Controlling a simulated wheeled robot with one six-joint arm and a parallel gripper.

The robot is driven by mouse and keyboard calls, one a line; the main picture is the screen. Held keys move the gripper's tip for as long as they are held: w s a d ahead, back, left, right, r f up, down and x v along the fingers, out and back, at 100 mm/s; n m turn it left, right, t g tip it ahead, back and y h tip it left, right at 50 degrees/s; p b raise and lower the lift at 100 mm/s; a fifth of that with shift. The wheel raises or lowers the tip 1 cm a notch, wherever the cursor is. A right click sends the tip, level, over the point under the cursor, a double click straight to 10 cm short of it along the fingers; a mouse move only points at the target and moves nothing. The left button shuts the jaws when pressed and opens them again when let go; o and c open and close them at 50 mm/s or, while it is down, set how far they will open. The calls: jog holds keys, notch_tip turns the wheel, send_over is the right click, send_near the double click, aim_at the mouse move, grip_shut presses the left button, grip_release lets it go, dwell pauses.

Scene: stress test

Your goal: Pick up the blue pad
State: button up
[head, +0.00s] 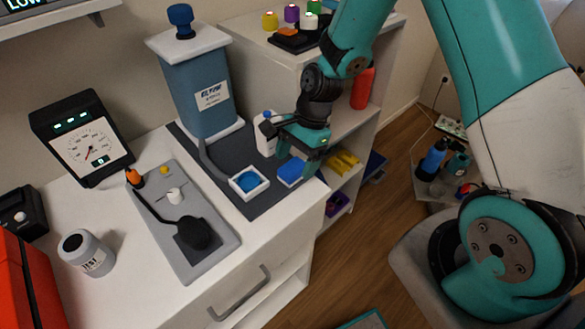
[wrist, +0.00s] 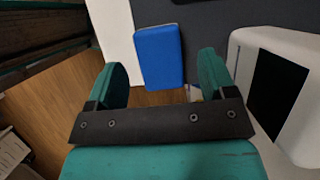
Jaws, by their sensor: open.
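The blue pad (head: 291,171) is a flat rectangular block on the dark grey mat (head: 262,200) near the right edge of the white counter. In the wrist view the blue pad (wrist: 159,57) lies ahead of my gripper, between the lines of its two fingers. My gripper (head: 295,152) is open and empty, just above and beside the pad in the head view. In the wrist view my gripper (wrist: 161,80) shows both green fingers spread apart, with the pad beyond them. I cannot tell the exact height gap.
A white tray with a blue round inside (head: 263,188) sits left of the pad. A white bottle (head: 264,136) stands close behind my gripper. A tall blue dispenser (head: 203,95) stands further back. The counter's right edge drops to shelves and the wooden floor (head: 345,255).

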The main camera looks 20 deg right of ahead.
aim_at(293, 167)
jog(key=shift+x, duration=1.25)
jog(key=c, duration=1)
jog(key=shift+r, duration=0.15)
notch_tip(293, 167, up, 20)
jog(key=shift+f, duration=0.1)
